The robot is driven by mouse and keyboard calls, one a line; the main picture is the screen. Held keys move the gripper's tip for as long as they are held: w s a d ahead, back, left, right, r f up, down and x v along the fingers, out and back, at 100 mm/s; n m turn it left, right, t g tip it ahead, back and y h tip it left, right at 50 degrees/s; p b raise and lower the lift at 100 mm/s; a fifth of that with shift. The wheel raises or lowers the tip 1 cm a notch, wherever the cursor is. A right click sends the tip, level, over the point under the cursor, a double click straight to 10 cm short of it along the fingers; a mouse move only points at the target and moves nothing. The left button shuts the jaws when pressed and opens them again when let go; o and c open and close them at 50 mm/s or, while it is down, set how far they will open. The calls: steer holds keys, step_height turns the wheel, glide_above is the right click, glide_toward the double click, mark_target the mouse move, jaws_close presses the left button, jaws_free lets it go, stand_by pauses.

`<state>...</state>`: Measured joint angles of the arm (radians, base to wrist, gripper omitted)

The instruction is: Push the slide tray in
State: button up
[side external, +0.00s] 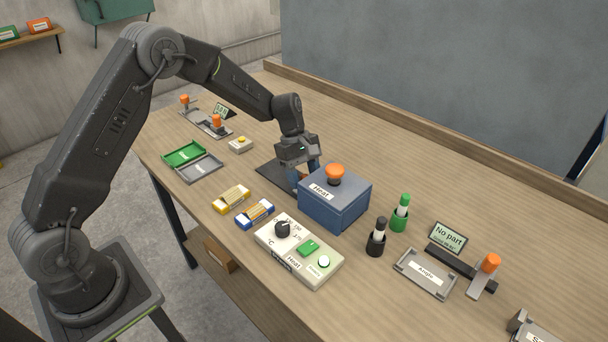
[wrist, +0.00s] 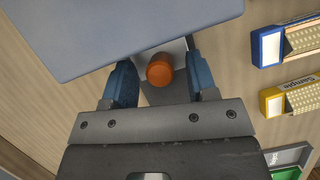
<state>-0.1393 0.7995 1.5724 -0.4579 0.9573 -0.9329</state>
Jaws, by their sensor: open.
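The blue heater box (side external: 335,205), labelled Heat, stands mid-table with an orange knob (side external: 335,172) on top. A flat dark plate (side external: 268,174) lies on the table at its left side. My gripper (side external: 306,180) points down over this plate, close beside the box, with its fingers apart. In the wrist view, an orange knob (wrist: 160,70) sits between my open fingers, with a gap visible on each side. It stands on a grey piece, seemingly the slide tray (wrist: 172,48), that runs under the box edge (wrist: 120,30). In the side view my gripper hides this knob.
Yellow (side external: 231,199) and blue (side external: 255,214) sample boxes and a white control panel (side external: 298,250) lie in front. Black (side external: 376,238) and green (side external: 400,213) pens stand right of the box. A green-and-grey case (side external: 193,162) lies left. Table behind the box is clear.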

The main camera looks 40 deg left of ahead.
steer(key=v, duration=1.4)
steer(key=s+d+r+m+t+y, duration=0.1)
steer(key=s+d+r+m, duration=0.25)
steer(key=s+r, duration=0.3)
steer(key=s+d+r+m+t+y, duration=0.2)
steer(key=s+r+m, duration=0.25)
steer(key=s, duration=0.35)
steer(key=s+f+m+t+y, duration=0.1)
steer(key=s+m+t, duration=0.2)
steer(key=s+m, duration=0.4)
steer(key=s+d, duration=0.1)
steer(key=s, duration=0.7)
steer(key=shift+s+f+m, duration=0.3)
steer(key=shift+s+m, duration=0.1)
